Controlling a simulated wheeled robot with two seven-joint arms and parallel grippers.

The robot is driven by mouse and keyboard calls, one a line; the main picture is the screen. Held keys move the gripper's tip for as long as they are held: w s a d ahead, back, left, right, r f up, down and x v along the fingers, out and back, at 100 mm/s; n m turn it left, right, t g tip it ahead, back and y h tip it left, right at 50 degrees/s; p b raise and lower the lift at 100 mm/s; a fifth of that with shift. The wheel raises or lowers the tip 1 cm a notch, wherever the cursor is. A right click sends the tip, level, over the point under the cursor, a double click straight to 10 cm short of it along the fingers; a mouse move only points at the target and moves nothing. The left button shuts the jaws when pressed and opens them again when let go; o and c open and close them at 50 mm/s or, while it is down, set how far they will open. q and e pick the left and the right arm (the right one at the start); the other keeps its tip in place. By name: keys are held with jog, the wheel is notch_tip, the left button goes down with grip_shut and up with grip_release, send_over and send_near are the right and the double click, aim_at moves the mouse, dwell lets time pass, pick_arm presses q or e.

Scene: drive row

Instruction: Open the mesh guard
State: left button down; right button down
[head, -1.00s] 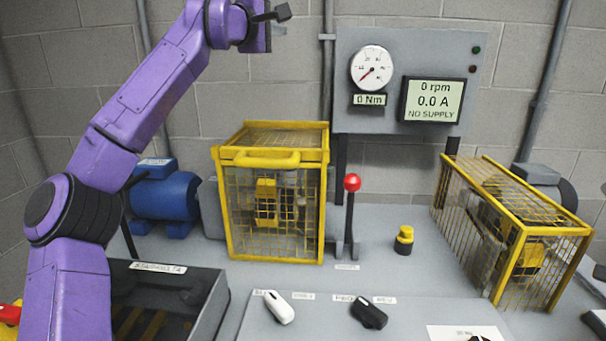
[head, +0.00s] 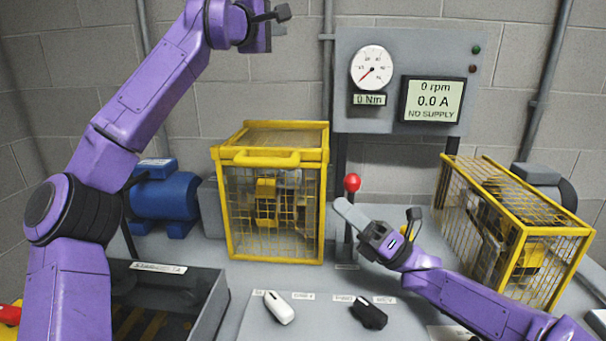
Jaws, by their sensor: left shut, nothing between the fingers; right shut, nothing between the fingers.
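A yellow-framed mesh guard (head: 273,258) stands shut on the bench left of centre, with a yellow handle bar (head: 266,159) across its upper front edge. A second yellow mesh guard (head: 541,232) stands at the right. My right gripper (head: 345,207) is shut and empty, pointing left, just right of the left guard's front and in front of the red-knobbed lever. It appears apart from the guard and its handle. My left gripper (head: 276,15) is raised at the top, in front of the wall; its fingers look shut and empty.
A lever with a red knob (head: 352,182) stands beside the left guard. White (head: 279,308) and black (head: 368,313) switches sit on the front panel. A blue motor (head: 164,198) is at the left, a dark tray (head: 206,305) in front of it. The panel display (head: 433,100) reads NO SUPPLY.

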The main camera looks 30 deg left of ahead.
aim_at(294, 166)
pick_arm(q)
jog(key=shift+s, duration=0.1)
pick_arm(e)
jog(key=s+a+r+n, duration=0.2)
jog(key=a+r+n, duration=0.1)
jog(key=a, duration=0.5)
jog(key=shift+a+r+g, duration=0.25)
jog(key=shift+r+g, duration=0.15)
jog(key=shift+r, duration=0.4)
jog(key=shift+s+r, duration=0.1)
jog(key=shift+s, duration=0.05)
jog(key=shift+s+r+m, duration=0.15)
jog(key=shift+r+m, duration=0.15)
jog(key=shift+r, duration=0.25)
jog(key=shift+r+m+t, duration=0.35)
jog(key=shift+m+t, duration=0.45)
jog(key=shift+t, duration=0.1)
jog(key=shift+d, duration=0.1)
pick_arm(q)
jog(key=c, duration=1)
grip_release()
